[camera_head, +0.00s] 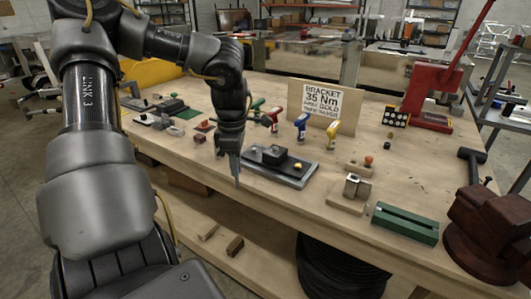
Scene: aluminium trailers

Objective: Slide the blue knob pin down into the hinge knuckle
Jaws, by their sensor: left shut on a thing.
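My left gripper (235,168) points down over the front part of the workbench, just left of a dark plate (285,175) with a black block and a small yellow piece on it. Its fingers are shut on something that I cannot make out. I cannot tell for certain which part is the hinge knuckle. A small metal piece (356,186) stands on a wooden base to the right. My right gripper is not in view.
Red, blue (301,124) and yellow-handled tools stand before a sign board (334,105). A green slotted block (405,223) and a dark red vise (487,230) are at the right. A red press (430,95) stands behind. The bench (330,235) is bare along its front edge.

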